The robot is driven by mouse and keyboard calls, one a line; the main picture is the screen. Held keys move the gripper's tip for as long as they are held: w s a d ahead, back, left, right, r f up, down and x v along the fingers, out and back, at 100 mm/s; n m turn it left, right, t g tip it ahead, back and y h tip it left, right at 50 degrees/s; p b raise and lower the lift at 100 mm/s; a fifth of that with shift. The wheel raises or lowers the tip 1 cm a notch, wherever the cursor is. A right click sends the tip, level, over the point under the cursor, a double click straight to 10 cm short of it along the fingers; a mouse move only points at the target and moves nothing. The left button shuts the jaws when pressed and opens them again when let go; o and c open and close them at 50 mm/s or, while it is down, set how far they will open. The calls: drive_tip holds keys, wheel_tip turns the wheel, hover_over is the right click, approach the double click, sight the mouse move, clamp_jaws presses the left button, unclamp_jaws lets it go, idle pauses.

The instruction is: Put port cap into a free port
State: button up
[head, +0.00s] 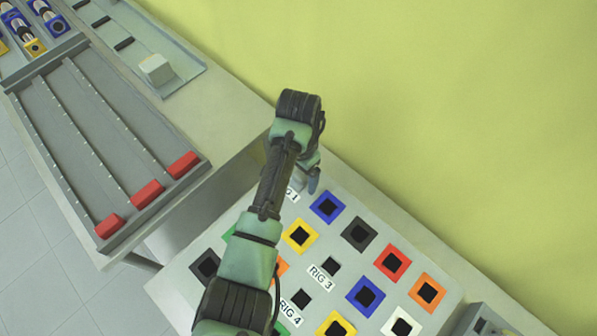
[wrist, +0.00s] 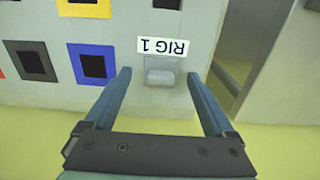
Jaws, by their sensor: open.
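A pale grey block that looks like a port cap (wrist: 160,76) sits at the RIG 1 label (wrist: 161,47) on the panel, seen in the wrist view. My gripper (wrist: 158,80) is open, with one finger on each side of this cap; I cannot tell whether they touch it. In the head view my gripper (head: 312,180) is over the panel's upper edge, and the arm hides the cap. Bare dark square ports show beside the RIG 3 label (head: 331,265) and the RIG 4 label (head: 302,299). Another pale block (head: 156,69) stands in the upper-left tray.
The panel (head: 175,290) bears several coloured square frames with dark centres, such as blue (head: 327,207) and red (head: 393,263). A grey rack (head: 90,110) with red blocks (head: 148,193) is at left. A yellow-green wall (head: 450,100) stands behind.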

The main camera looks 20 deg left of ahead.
wheel_tip(320, 180, up, 13)
drive_tip(key=p, duration=0.3)
idle(0.4)
wheel_tip(320, 180, up, 8)
drive_tip(key=p, duration=0.8)
drive_tip(key=shift+p, duration=0.3)
drive_tip(key=shift+f, duration=0.1)
